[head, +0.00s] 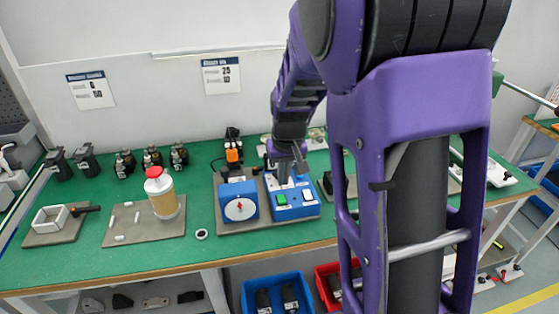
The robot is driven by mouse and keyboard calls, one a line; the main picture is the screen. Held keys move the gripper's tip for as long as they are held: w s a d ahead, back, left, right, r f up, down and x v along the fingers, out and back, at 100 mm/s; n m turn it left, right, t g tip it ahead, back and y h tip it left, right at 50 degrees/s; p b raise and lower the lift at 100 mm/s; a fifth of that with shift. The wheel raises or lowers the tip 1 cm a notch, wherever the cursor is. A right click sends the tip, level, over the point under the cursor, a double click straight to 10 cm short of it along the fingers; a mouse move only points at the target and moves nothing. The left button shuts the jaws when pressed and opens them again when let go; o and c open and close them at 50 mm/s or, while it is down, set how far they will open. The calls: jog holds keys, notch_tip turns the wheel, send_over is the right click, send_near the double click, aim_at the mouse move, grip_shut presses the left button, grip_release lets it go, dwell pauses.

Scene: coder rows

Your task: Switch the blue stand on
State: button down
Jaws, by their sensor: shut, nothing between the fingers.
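The blue stand sits on a grey board in the middle of the green bench. It has a blue box (239,213) with a white dial and red pointer, and beside it a blue switch box (297,211). On top of the switch box are a green button (281,199) and a white button (307,195). My gripper (284,181) is shut and empty, pointing down just behind and above the switch box. It hides part of the box's back edge. I cannot tell whether its tips touch the box.
A red-capped jar (162,198) stands on a grey board to the left. An orange-and-black device (233,152) stands behind the dial.

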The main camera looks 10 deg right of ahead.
aim_at(283, 201)
jog(key=x, duration=0.2)
jog(key=s+x, duration=0.1)
jog(key=x, duration=0.1)
jog(key=shift+w+f+b, duration=0.1)
jog(key=shift+f+b, duration=0.3)
jog(key=shift+f, duration=0.55)
jog(key=shift+f, duration=0.1)
